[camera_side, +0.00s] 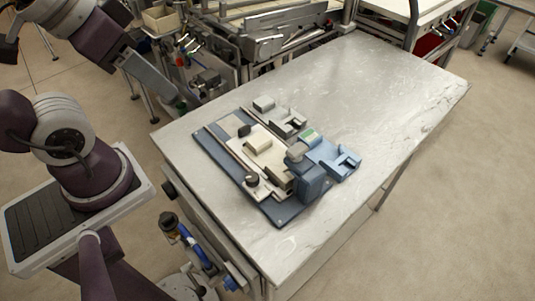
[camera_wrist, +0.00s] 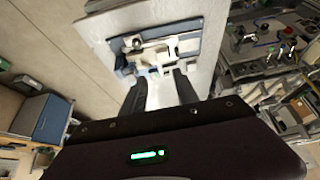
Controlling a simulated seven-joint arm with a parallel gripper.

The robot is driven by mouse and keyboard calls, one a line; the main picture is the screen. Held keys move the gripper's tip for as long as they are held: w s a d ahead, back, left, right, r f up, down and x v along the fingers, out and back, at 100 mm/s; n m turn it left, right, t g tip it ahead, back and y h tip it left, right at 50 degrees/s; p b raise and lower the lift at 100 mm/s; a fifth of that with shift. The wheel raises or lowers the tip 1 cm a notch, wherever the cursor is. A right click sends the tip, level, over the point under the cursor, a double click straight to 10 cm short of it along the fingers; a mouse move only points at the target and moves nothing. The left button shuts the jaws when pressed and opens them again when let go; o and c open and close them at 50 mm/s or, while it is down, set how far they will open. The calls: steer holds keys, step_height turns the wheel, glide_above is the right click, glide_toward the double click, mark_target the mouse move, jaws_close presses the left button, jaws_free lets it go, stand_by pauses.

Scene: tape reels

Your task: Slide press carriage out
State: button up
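A press fixture sits on the metal table: a dark blue baseplate (camera_side: 216,151) carries a cream carriage-like part (camera_side: 270,162) with a raised cream block on top. A black knob (camera_side: 252,180) stands at the front of the cream part and another (camera_side: 244,130) toward its back. A blue press body (camera_side: 312,182) with a green-topped part (camera_side: 309,135) stands on the right side. In the wrist view the cream part (camera_wrist: 155,57) lies beyond the fingertips. My gripper (camera_wrist: 157,73) is open and empty, its two dark fingers apart. It is clear of the fixture.
A grey-and-cream bracket unit (camera_side: 285,120) sits at the fixture's back. Equipment benches (camera_side: 270,40) stand behind the table. A blue box (camera_wrist: 50,118) shows at left in the wrist view.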

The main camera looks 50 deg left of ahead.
steer(key=w+a+f+g, duration=0.1)
steer(key=w+f+g, duration=0.1)
steer(key=w, duration=0.5)
steer(key=g, duration=0.3)
glide_above(244, 126)
steer(key=f, duration=1.6)
steer(key=shift+s+d+f, duration=0.15)
steer(key=shift+s+d, duration=0.05)
steer(key=shift+d, duration=0.05)
steer(key=shift+g, duration=0.3)
step_height(244, 126, down, 9)
steer(key=shift+w+a+r, duration=0.15)
steer(key=shift+r, duration=0.05)
jaws_close()
